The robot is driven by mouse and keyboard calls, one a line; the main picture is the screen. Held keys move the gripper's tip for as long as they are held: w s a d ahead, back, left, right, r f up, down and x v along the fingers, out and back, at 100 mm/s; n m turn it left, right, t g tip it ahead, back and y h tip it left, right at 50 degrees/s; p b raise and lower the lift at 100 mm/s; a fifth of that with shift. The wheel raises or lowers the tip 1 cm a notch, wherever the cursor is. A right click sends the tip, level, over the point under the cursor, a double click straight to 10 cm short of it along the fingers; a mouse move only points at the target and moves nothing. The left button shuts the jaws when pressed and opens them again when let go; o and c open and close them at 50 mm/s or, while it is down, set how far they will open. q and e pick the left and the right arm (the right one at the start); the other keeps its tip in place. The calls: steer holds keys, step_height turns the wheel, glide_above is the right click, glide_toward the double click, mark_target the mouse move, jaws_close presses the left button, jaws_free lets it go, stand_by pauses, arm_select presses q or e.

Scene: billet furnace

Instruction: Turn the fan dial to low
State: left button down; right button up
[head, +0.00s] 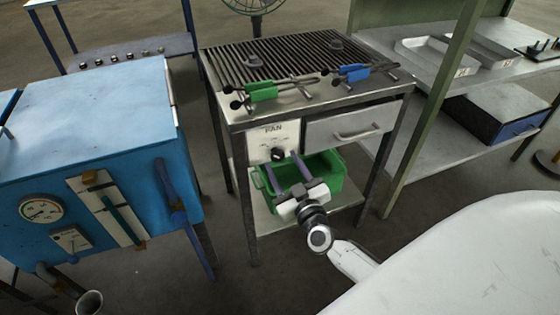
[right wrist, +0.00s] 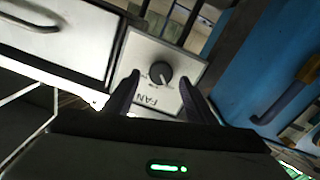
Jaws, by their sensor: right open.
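The fan dial (head: 277,155) is a round black knob on a white panel (head: 262,137) marked FAN, at the front left of the grill table. In the right wrist view the dial (right wrist: 160,73) shows upside down with small marks around it, too small to read. A light line on the knob points toward the lower right there. My right gripper (head: 285,168) is open and empty in front of the panel. In the right wrist view its two fingers stand either side of the dial, apart from it. My left gripper is not in view.
A drawer with a handle (head: 358,133) is right of the panel. A green crate (head: 330,180) sits on the shelf below. A blue furnace box (head: 95,120) stands at left.

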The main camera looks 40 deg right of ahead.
mark_target(278, 156)
steer(key=shift+w+d, duration=0.15)
steer(key=shift+w, duration=0.5)
steer(key=shift+w+d, duration=0.15)
steer(key=shift+w, duration=0.45)
steer(key=c, duration=1)
steer(key=shift+c, duration=0.2)
